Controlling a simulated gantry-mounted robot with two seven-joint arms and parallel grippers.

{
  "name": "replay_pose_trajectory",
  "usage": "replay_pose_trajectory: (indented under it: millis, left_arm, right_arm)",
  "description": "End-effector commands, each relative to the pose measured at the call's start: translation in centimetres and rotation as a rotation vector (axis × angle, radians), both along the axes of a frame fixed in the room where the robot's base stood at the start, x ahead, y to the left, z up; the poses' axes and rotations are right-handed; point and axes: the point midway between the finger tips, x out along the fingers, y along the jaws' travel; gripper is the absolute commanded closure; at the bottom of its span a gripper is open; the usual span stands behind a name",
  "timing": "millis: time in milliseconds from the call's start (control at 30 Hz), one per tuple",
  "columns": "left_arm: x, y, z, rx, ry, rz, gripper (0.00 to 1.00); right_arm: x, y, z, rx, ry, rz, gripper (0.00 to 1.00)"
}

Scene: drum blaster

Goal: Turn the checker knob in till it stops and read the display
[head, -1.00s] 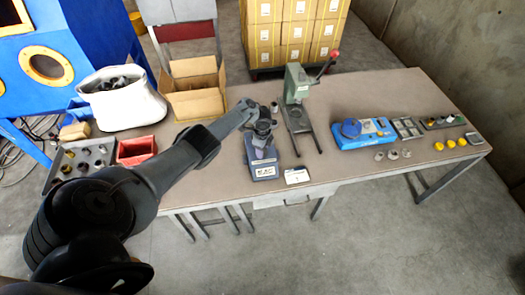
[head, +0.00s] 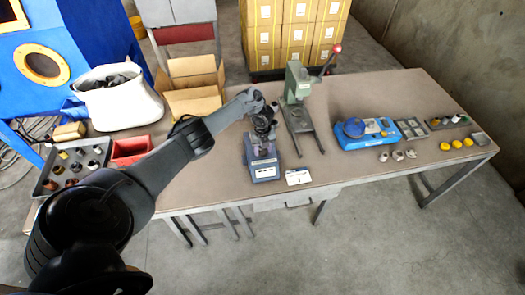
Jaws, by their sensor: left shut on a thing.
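The checker (head: 263,168) is a small blue-grey stand on the table, left of the green press. A light display area with dark marks shows on its front, too small to read. My left gripper (head: 264,122) is at the top of the checker, reached over from the left. It is shut on what appears to be the checker knob, which the gripper and wrist mostly hide. A white card (head: 298,176) lies on the table just right of the checker. My right gripper is not in view.
The green press (head: 297,85) with a red-tipped lever stands close behind and right of the checker. A blue device (head: 365,133) and several small parts are farther right. A red bin (head: 132,149), white sack (head: 118,98) and cardboard box (head: 193,95) are at left.

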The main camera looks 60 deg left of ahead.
Motion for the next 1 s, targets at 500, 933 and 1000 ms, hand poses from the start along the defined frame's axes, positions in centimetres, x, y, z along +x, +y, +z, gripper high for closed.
replay_pose_trajectory:
  millis: [500,933,1000]
  left_arm:
    - [-0.04,0.06,-0.04,0.002,0.0,-0.072,0.82]
    - [-0.01,0.02,-0.02,0.001,0.001,-0.071,0.27]
    - [-0.01,0.02,-0.01,0.001,0.0,-0.071,0.27]
  right_arm:
    - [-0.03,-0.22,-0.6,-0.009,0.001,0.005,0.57]
    - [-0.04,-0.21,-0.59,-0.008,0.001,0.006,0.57]
    - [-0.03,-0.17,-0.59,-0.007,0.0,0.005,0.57]
